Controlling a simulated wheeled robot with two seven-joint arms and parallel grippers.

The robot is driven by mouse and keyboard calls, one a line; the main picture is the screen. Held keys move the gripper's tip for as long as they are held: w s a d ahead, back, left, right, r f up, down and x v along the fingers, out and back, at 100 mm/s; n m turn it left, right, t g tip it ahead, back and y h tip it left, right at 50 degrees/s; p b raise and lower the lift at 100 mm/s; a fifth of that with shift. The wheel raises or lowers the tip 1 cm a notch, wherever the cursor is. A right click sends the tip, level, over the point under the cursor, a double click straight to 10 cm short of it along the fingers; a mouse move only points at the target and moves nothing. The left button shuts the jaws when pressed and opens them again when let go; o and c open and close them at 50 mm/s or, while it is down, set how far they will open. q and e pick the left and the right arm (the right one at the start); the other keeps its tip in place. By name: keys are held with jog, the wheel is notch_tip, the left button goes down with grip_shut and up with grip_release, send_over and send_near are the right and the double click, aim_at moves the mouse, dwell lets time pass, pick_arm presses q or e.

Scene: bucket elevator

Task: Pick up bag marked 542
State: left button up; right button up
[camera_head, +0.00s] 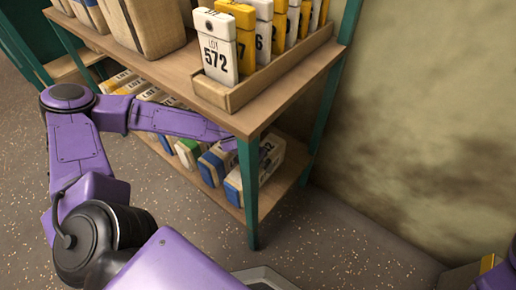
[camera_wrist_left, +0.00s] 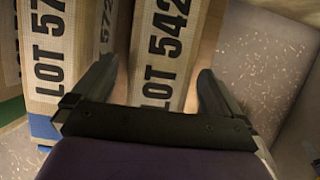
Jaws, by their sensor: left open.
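The bag marked LOT 542 (camera_wrist_left: 168,42) is pale with black print and fills the middle of the left wrist view. My left gripper (camera_wrist_left: 158,72) is open, with one finger on each side of this bag. I cannot tell whether either finger touches it. In the head view my left arm reaches into the lower shelf, and its fingers are mostly hidden by the green post. A pale bag with a blue end (camera_head: 270,152) at the right end of that shelf appears to be the same one; its number is only partly visible. My right gripper is not in view.
Another bag marked LOT 57-something (camera_wrist_left: 48,60) stands close on the left. Several bags fill the lower shelf. The green post (camera_head: 249,190) stands in front of it. Above, a wooden tray (camera_head: 262,82) holds several packs, one marked 572 (camera_head: 215,50). Open floor (camera_head: 330,235) lies right.

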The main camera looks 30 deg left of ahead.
pick_arm(q)
jog(key=b+x, duration=0.1)
jog(key=x, duration=0.2)
jog(key=shift+f, duration=0.15)
grip_shut()
jog(key=shift+w+r, duration=0.1)
jog(key=shift+r, duration=0.2)
